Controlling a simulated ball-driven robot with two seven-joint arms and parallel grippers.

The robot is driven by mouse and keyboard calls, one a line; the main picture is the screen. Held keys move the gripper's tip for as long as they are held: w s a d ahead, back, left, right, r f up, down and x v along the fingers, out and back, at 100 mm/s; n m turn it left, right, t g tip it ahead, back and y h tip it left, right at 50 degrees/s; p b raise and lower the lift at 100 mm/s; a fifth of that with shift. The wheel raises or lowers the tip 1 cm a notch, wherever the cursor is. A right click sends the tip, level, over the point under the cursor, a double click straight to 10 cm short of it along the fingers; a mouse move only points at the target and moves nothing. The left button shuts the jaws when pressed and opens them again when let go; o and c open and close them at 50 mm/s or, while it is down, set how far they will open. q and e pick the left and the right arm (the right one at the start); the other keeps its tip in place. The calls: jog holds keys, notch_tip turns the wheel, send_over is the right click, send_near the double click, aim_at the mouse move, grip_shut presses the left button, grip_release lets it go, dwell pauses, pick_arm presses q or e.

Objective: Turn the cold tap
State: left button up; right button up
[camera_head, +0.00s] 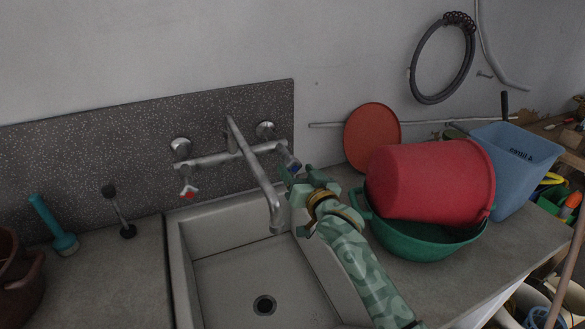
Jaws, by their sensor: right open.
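The wall-mounted tap (240,156) has a long spout reaching over the sink (215,271). The cold tap handle (294,169), marked blue, is at the right end of the tap body. The hot tap handle (189,190), marked red, is at the left end. My right gripper (298,174) is at the cold tap handle, its open fingers around or beside it. I cannot tell whether they touch it, as the gripper partly hides the handle. My left gripper is not in view.
A red bucket (430,182) lies in a green basin (425,240) to the right of my right arm. A blue bin (515,160) stands behind it. A teal brush (53,228) and a dark brush (119,212) are left of the sink. The sink basin is empty.

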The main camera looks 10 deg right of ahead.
aim_at(295, 168)
jog(key=w, duration=0.3)
jog(key=shift+w+a+b, duration=0.2)
jog(key=shift+a+b, duration=0.1)
jog(key=shift+a, duration=0.05)
jog(key=c, duration=1)
